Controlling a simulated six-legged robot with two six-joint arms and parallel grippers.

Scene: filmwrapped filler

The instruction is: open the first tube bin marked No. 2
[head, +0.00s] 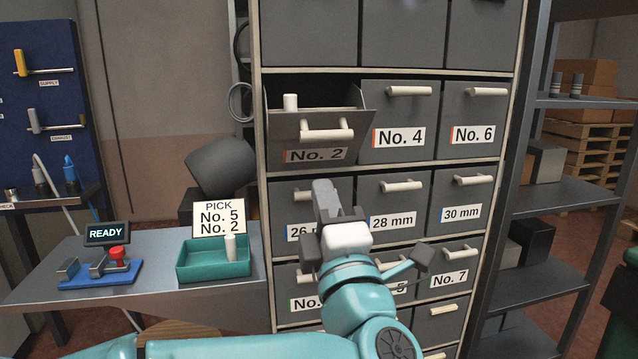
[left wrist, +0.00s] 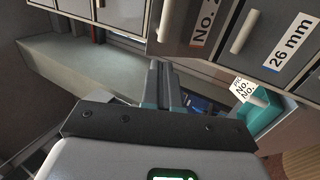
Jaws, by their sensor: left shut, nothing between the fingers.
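The bin marked No. 2 (head: 284,126) is tilted open at the top left of the grey cabinet, with its front leaning outward. A white tube (head: 290,102) stands up inside it. Its pale bar handle (head: 327,135) is free of my gripper. My left gripper (head: 322,185) is shut and empty, below the No. 2 front and before the 26 mm bin (head: 288,195), partly covering that bin. In the left wrist view the shut fingers (left wrist: 166,72) show apart from the No. 2 bin (left wrist: 180,26). My right gripper is out of view.
A bench (head: 150,274) at left holds a green tray (head: 200,271) with a white tube (head: 231,247), a card reading PICK No. 5 No. 2 (head: 219,217), and a READY display (head: 107,233). The No. 4 bin (head: 385,110) beside No. 2 is shut. Shelving stands at right.

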